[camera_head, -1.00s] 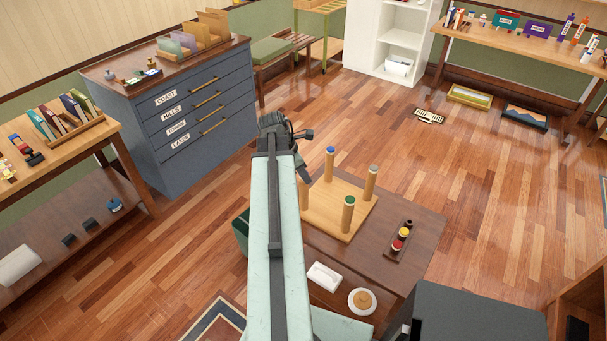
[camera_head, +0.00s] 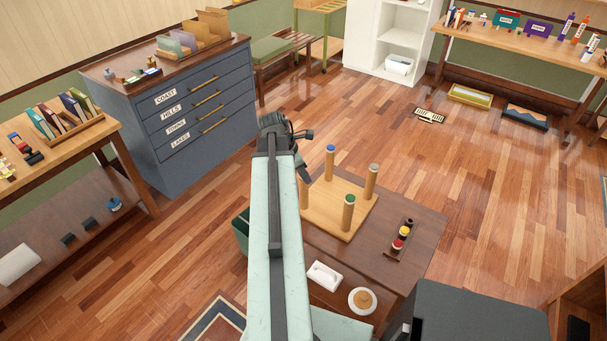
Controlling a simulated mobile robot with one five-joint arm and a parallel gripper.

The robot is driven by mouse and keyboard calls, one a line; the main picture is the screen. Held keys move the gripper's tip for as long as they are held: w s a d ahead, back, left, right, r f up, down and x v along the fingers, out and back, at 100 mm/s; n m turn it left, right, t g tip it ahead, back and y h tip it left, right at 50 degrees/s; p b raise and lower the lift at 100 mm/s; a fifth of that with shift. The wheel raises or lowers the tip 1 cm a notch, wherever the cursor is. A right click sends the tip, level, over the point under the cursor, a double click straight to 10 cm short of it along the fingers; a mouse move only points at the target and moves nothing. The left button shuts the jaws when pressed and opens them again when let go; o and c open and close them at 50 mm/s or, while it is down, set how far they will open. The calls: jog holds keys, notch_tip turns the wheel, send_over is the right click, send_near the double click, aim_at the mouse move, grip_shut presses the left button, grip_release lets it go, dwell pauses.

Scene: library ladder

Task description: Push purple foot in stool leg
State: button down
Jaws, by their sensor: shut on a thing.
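The wooden stool (camera_head: 331,213) lies upside down on the low brown table, its legs pointing up. The fourth leg (camera_head: 304,198), at the left, is partly hidden by my arm. My gripper (camera_head: 304,175) shows only in part, dark and pointing down at the top of that leg. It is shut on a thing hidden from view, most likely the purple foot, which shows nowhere. I cannot tell whether it touches the leg.
A dark rack (camera_head: 401,243) with yellow, red and black pieces lies right of the stool. A blue drawer cabinet (camera_head: 180,120) stands behind left. The floor to the right is mostly open.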

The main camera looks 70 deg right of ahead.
jog(key=shift+f+b, duration=0.35)
jog(key=shift+f, duration=0.05)
jog(key=c, duration=0.6)
grip_release()
jog(key=shift+o, duration=0.2)
jog(key=shift+r, duration=0.15)
notch_tip(320, 180, up, 6)
jog(key=p, duration=0.6)
jog(key=shift+w, duration=0.1)
